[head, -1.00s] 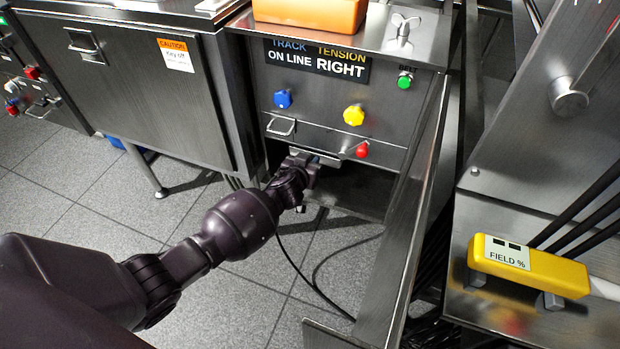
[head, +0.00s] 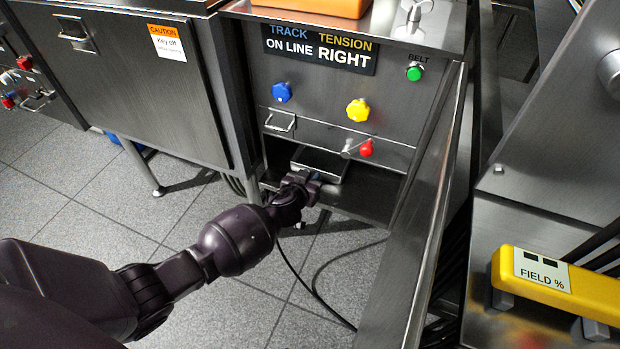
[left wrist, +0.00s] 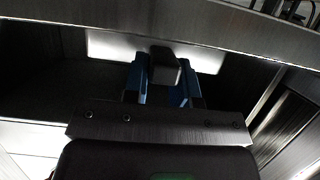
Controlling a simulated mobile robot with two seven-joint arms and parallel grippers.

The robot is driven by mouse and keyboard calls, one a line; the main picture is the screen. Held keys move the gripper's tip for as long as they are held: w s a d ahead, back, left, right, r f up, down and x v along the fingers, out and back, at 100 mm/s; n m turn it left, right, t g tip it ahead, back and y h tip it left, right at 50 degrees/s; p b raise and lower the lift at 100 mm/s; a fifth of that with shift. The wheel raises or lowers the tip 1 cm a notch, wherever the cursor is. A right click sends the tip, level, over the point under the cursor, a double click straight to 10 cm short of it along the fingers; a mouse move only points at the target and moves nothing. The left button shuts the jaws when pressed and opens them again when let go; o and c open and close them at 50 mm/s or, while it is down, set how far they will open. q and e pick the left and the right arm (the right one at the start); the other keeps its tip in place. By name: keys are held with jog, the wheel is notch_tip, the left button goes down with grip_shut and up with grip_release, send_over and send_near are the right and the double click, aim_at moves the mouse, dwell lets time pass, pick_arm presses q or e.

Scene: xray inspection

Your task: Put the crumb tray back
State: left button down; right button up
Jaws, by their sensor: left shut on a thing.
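The crumb tray (head: 320,161) is a flat, shiny metal piece at the open bay below the control panel. My left gripper (head: 308,181) is at its near edge, shut on it. In the left wrist view, the blue fingers (left wrist: 163,82) stand on both sides of a dark block, which looks like the tray's handle (left wrist: 164,66). A bright tray surface (left wrist: 110,44) shows behind it. How far the tray sits inside the bay cannot be told. My right gripper is not in view.
The panel carries a blue knob (head: 282,92), a yellow knob (head: 358,110), a red knob (head: 366,148) and a green button (head: 414,73). A steel rail (head: 428,205) runs along the bay's right side. A cabinet (head: 125,80) stands left. Cables lie on the floor.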

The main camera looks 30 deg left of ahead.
pick_arm(q)
jog(key=c, duration=0.9)
grip_release()
jog(key=shift+f, duration=0.15)
jog(key=shift+r, duration=0.25)
jog(key=p+v, duration=0.4)
jog(key=v, duration=0.8)
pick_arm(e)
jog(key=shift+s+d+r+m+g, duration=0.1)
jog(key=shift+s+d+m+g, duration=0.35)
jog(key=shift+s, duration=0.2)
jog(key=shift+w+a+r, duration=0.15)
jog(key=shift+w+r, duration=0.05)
